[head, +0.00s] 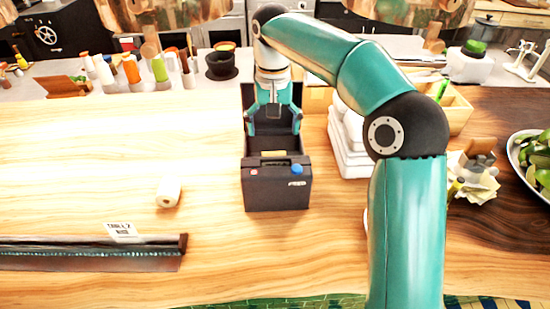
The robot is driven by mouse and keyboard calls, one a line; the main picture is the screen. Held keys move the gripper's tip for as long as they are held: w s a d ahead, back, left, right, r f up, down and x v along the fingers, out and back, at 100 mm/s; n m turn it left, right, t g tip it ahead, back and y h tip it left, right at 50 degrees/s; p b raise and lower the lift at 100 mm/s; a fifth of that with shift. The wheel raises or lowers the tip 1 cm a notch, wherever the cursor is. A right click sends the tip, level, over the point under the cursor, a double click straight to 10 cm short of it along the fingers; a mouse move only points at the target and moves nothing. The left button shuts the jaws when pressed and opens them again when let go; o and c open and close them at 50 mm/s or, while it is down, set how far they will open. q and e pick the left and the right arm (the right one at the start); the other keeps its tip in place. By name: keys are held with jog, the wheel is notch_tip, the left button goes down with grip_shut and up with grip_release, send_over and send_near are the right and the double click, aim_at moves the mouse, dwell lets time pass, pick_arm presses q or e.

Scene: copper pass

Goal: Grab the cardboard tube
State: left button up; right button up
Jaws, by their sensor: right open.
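A black box-shaped machine (278,192) with its lid raised stands on the wooden counter, a red and a blue button on its front. My right gripper (273,127) points down into its open top, jaws apart and nothing seen between them. A small tan-yellow piece (273,154) shows at the front of the opening; I cannot tell whether it is the cardboard tube. The rest of the inside is hidden by the gripper and front wall. My left gripper is out of view.
A dark rail with a "TABLE 7" card (121,230) lies front left. Bottles, a black cup (221,65) and a wooden tray line the back. The left counter is mostly clear.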

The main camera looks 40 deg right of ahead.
jog(key=shift+s+f, duration=0.15)
jog(key=shift+f, duration=3.15)
jog(key=shift+c, duration=0.2)
jog(key=c, duration=0.8)
